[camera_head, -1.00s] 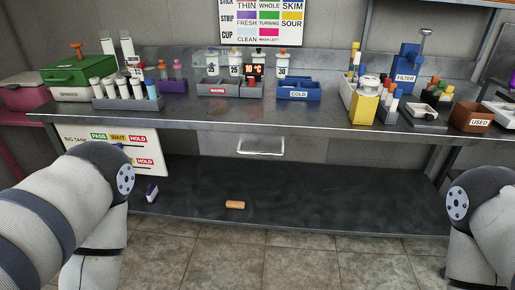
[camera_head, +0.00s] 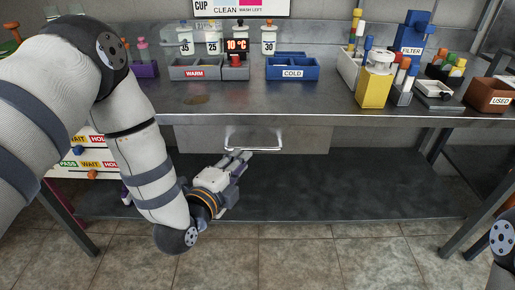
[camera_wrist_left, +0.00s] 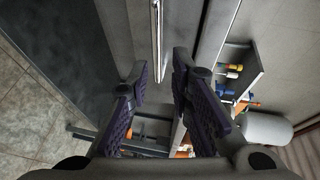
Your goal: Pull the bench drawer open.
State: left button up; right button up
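The bench drawer (camera_head: 300,139) is a grey front under the worktop edge, and it looks shut. Its silver bar handle (camera_head: 253,149) sticks out at the front. My left gripper (camera_head: 243,156) is just below and in front of the handle in the head view. In the left wrist view its two dark purple fingers (camera_wrist_left: 161,72) are spread apart with nothing held. The handle bar (camera_wrist_left: 157,38) runs lengthwise toward the gap between them; whether it touches a finger I cannot tell. My right gripper is out of view; only part of the right arm shows at the right edge.
On the worktop (camera_head: 300,100) stand a grey WARM tray (camera_head: 194,73), a blue COLD tray (camera_head: 292,72), a yellow bin (camera_head: 374,88) and a brown USED box (camera_head: 490,97). A dark lower shelf (camera_head: 350,190) lies under the drawer. The floor in front is clear.

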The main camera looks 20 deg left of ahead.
aim_at(251, 150)
pick_arm(q)
jog(key=b+x, duration=0.1)
jog(key=x, duration=0.7)
jog(key=shift+a+f, duration=0.1)
jog(key=shift+f, duration=0.05)
grip_shut()
